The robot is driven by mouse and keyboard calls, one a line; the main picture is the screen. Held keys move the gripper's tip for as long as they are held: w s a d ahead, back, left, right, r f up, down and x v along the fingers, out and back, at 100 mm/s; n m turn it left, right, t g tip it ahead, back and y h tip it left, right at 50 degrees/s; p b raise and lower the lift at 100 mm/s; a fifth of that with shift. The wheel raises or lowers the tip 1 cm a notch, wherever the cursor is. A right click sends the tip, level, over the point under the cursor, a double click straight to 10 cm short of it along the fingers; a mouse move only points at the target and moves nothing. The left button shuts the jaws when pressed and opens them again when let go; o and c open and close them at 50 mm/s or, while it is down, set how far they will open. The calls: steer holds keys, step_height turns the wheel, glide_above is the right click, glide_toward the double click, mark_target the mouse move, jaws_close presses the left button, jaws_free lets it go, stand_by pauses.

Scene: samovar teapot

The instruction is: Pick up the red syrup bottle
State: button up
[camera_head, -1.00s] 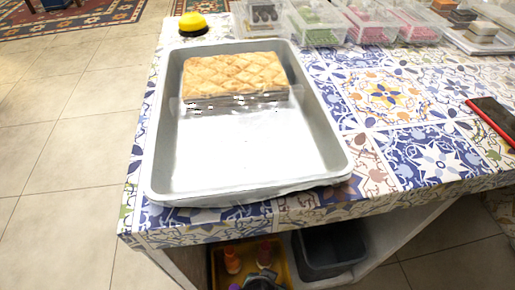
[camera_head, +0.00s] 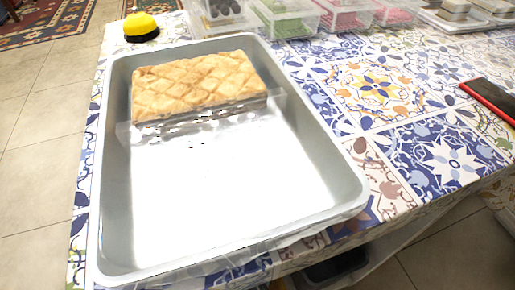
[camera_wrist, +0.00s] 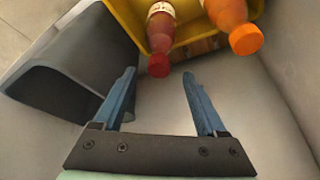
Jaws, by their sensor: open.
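The red syrup bottle (camera_wrist: 160,36) shows in the wrist view at the top middle, its red cap towards me and a pale label on its body. It lies or leans in a yellow crate (camera_wrist: 188,32), with its far end cut off by the frame. My gripper (camera_wrist: 158,78) is open and empty. Its two blue fingers point towards the red bottle and stay apart from it, the cap lying just beyond the fingertips. In the head view neither the bottle nor my gripper shows.
An orange-capped bottle (camera_wrist: 233,22) is close on the right of the red one. A dark grey bin (camera_wrist: 75,65) stands at the left in the wrist view. Above, a tiled table (camera_head: 395,110) holds a metal tray (camera_head: 112,190) with pastry (camera_head: 195,82), near its front edge.

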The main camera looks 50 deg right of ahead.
steer(key=b+x, duration=0.4)
steer(key=x, duration=0.1)
steer(key=shift+s+a+f, duration=0.1)
steer(key=shift+a+f, duration=0.05)
steer(key=shift+f, duration=0.05)
steer(key=shift+r, duration=0.1)
jaws_close()
stand_by(1.1)
